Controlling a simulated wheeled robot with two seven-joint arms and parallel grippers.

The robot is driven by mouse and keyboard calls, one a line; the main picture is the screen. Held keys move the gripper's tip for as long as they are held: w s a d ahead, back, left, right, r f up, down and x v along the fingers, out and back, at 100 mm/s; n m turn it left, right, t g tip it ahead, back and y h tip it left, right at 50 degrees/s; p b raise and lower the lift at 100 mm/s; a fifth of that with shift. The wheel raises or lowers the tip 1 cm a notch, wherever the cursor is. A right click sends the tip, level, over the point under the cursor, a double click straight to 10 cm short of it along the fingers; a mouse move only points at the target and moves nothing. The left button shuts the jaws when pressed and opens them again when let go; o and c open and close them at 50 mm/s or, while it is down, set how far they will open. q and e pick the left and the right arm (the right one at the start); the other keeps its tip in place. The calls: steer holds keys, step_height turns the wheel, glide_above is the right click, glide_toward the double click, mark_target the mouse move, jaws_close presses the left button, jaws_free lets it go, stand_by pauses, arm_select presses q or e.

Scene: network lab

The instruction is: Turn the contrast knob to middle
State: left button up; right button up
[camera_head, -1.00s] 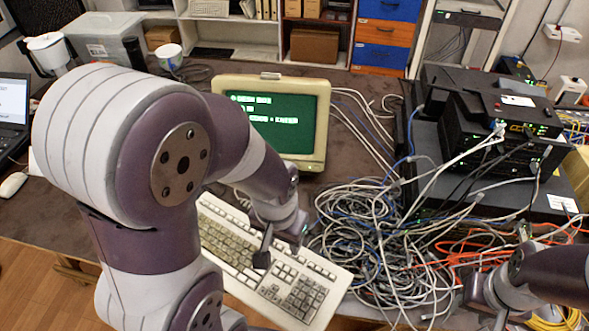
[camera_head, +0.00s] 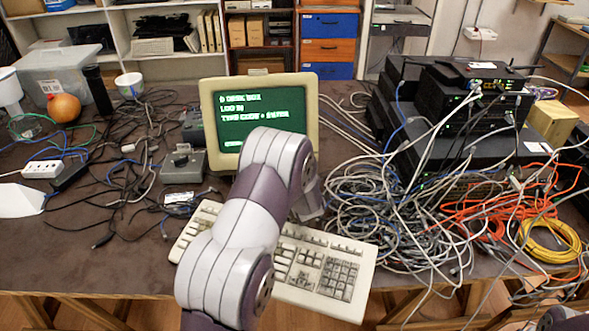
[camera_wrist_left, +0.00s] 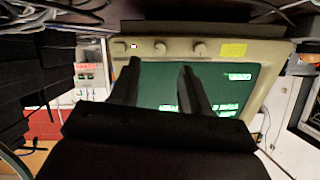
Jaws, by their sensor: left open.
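The monitor (camera_head: 212,120) stands at the back middle of the table with a lit green screen (camera_head: 262,108). In the left wrist view the monitor appears upside down. Its bezel (camera_wrist_left: 268,55) carries two round beige knobs, one on the left (camera_wrist_left: 160,47) and one on the right (camera_wrist_left: 199,49). I cannot tell which is contrast or read their settings. My left gripper (camera_wrist_left: 159,66) is open and empty in front of the screen, its fingertips close below the knobs in that view. In the head view my left arm hides the gripper and the lower bezel. My right gripper is not visible.
The keyboard (camera_head: 345,262) lies in front of the monitor, partly behind my left arm. Tangled cables (camera_head: 385,215) and stacked black network units (camera_head: 440,110) fill the right side. A grey box with a knob (camera_head: 183,164) sits left of the monitor.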

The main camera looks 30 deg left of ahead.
arm_select(q)
steer(key=x, duration=0.6)
steer(key=shift+w+a, duration=0.15)
steer(key=shift+w, duration=0.1)
steer(key=shift+f, duration=0.1)
jaws_close()
